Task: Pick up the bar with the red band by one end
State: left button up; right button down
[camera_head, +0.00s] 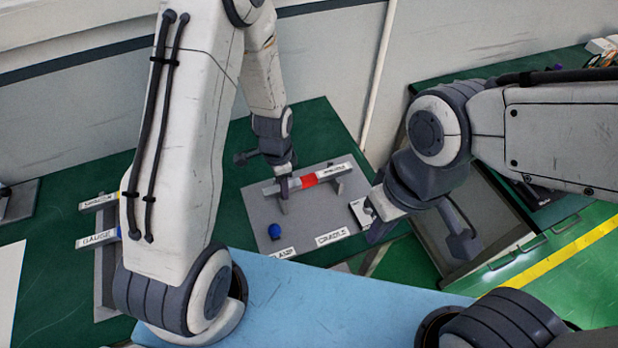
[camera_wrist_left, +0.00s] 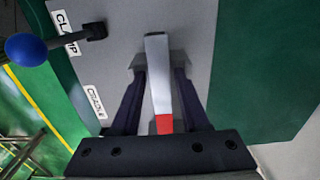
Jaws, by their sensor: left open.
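The bar with the red band (camera_head: 309,180) is pale grey and rests raised on supports over a grey plate (camera_head: 258,214) on the green bench. My left gripper (camera_head: 263,178) is open around the bar's left end in the head view. In the left wrist view the bar (camera_wrist_left: 157,62) lies between the two dark fingers of that gripper (camera_wrist_left: 160,78), with a gap on each side. Its red band shows near the palm, which hides the rest of the bar. My right gripper (camera_head: 420,238) is open and empty, apart from the bar, to its right.
A blue-knobbed clamp (camera_head: 274,231) stands on the plate's near left, with a CLAMP label beside it and a CRADLE label (camera_head: 332,237) to its right. A grey rack with a GAUGE label (camera_head: 98,239) stands at left. A grey tray-like panel (camera_head: 490,205) lies under my right arm.

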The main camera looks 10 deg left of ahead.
pick_arm(q)
grip_shut()
jog(key=shift+r, duration=0.1)
